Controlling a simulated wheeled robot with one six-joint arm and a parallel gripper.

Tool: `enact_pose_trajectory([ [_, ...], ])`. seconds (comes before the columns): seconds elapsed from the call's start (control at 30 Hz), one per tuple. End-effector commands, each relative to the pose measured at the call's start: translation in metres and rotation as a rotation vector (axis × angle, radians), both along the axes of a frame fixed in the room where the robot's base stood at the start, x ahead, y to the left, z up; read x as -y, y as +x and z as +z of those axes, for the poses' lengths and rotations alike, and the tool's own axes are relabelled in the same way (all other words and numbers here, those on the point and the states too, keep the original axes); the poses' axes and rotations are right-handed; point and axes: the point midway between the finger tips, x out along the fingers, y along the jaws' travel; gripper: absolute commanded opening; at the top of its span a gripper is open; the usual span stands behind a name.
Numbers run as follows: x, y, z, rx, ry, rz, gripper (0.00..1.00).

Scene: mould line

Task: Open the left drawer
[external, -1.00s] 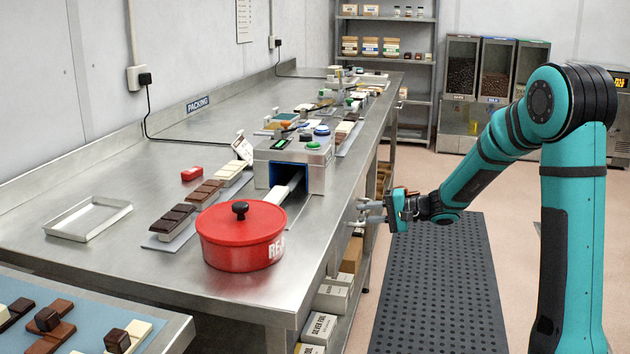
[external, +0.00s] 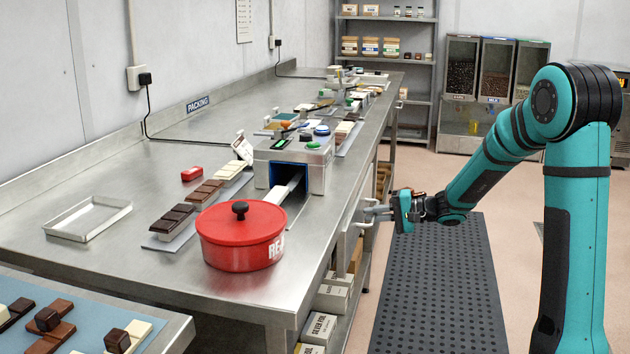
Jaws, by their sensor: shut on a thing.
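A drawer (external: 349,238) sits under the front edge of the steel bench, right of the red pot in the external view. Its front stands a little out from the bench. Its bar handle (external: 366,225) sticks out toward my arm. My gripper (external: 376,210) reaches in from the right, level with the handle, and is shut on it. The fingers are small here and partly overlap the handle. The drawer's inside is not visible.
The steel bench (external: 120,262) carries a red lidded pot (external: 240,250), a machine (external: 315,172), chocolate bars and an empty tray (external: 88,232). Boxes (external: 330,298) sit on the shelf under the bench. A dark perforated mat (external: 440,290) covers the floor beside it, clear of objects.

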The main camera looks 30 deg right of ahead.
Motion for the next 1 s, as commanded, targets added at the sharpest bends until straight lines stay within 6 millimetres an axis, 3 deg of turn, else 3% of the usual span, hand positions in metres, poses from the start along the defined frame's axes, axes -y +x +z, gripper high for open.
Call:
enact_pose_trajectory([
  [0.7,0.133,-0.132,-0.001,-0.003,0.000,-0.006,0.00],
  [1.0,0.173,-0.173,-0.001,-0.002,0.000,-0.002,0.00],
])
